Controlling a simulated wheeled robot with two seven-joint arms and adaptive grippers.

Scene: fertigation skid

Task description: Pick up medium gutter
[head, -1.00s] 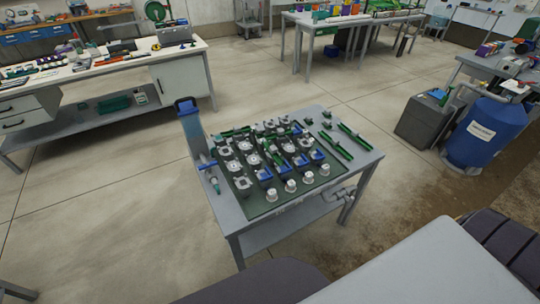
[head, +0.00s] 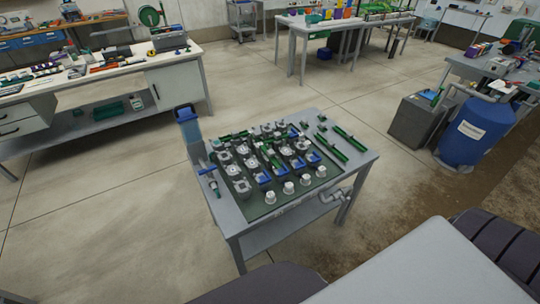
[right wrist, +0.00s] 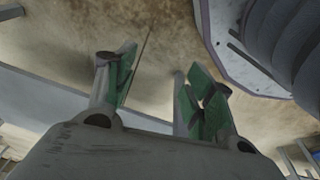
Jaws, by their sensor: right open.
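Two long green gutter-like pieces lie on the right part of the grey table in the head view: one nearer (head: 331,148) and one farther (head: 353,139). Shorter green pieces (head: 321,127) lie beside them. I cannot tell which piece is the medium gutter. My right gripper (right wrist: 160,78) shows in the right wrist view with its green-padded fingers spread apart and nothing between them. It does not show in the head view, and neither does my left gripper.
A blue barrel (head: 470,134) and a grey box (head: 413,122) stand at the right. A white workbench (head: 108,68) is at the left. Open floor surrounds the table.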

